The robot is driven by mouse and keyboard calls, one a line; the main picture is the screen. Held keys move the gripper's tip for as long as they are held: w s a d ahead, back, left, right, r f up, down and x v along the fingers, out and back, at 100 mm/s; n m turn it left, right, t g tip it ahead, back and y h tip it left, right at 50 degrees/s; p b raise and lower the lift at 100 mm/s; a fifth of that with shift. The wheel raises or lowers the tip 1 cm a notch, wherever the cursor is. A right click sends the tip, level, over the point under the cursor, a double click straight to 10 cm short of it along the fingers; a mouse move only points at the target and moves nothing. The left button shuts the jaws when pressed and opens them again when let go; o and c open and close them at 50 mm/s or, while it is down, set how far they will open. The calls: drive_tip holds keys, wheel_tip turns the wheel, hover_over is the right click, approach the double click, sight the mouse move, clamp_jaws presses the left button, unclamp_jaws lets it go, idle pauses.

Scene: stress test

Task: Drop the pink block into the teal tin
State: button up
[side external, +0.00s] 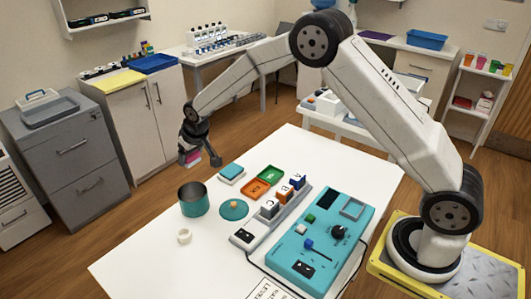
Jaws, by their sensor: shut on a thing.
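The teal tin (194,204) stands upright and open-topped near the left edge of the white table, its inside dark. My gripper (199,157) points down at the table's far left edge, beyond the tin and higher than it. It is shut on the pink block (193,161), which shows only in part between the dark fingers. The block is apart from the tin.
A round teal lid (234,209) lies right of the tin, and a small white ring (184,237) lies in front. Orange (254,189) and green trays, lettered blocks and a teal control panel (322,240) fill the table's middle and right. The table's front left is clear.

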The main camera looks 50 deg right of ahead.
drive_tip(key=shift+f, duration=2.9)
drive_tip(key=o, duration=1.1)
drive_tip(key=shift+s+r, duration=0.1)
drive_tip(key=shift+r, duration=0.05)
drive_tip(key=shift+v, duration=3.6)
drive_tip(key=shift+r, duration=0.15)
